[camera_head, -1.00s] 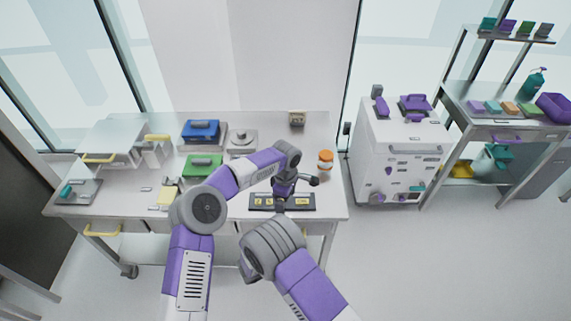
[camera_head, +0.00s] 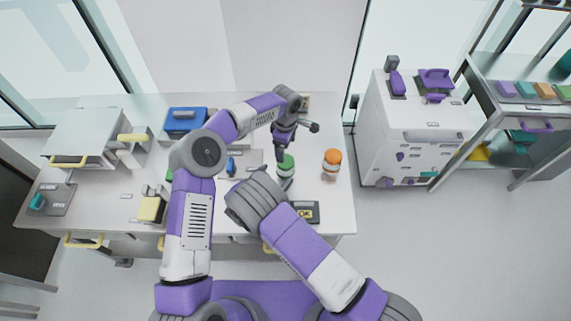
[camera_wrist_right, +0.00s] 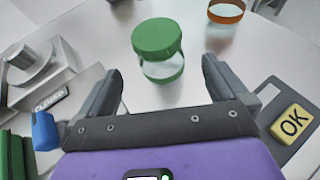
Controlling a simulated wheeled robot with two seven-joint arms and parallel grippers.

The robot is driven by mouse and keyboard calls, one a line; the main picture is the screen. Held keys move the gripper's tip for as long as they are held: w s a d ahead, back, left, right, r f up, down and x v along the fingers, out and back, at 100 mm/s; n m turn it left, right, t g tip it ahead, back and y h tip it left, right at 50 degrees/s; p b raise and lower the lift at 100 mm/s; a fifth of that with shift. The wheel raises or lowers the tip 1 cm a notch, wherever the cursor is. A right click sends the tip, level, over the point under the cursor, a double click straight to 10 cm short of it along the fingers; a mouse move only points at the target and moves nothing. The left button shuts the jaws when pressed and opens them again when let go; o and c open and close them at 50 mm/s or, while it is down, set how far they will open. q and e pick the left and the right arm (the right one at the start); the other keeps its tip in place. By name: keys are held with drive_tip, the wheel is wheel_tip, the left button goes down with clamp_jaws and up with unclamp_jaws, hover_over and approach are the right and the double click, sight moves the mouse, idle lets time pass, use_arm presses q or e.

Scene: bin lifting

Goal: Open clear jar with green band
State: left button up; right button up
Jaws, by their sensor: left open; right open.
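The clear jar (camera_head: 286,170) with a green lid stands upright on the table in the head view. In the right wrist view the clear jar (camera_wrist_right: 160,68) shows its round green lid, clear body and a thin green band low down. My left gripper (camera_head: 281,156) points down just behind and over the lid; its fingers are small and partly hidden, and I cannot tell whether they touch it. My right gripper (camera_wrist_right: 162,66) is open, its two fingers apart and empty, with the jar ahead of the gap. In the head view my right forearm mostly hides that gripper.
An orange-lidded jar (camera_head: 332,160) stands to the right on the table (camera_head: 338,205). A dark panel with a yellow OK button (camera_head: 305,213) lies near the front edge, close to my right gripper. A blue box (camera_head: 185,120) and several devices fill the left side.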

sight(282, 170)
drive_tip(key=shift+x, duration=2.65)
use_arm(q)
drive_tip(key=shift+w+f, duration=0.1)
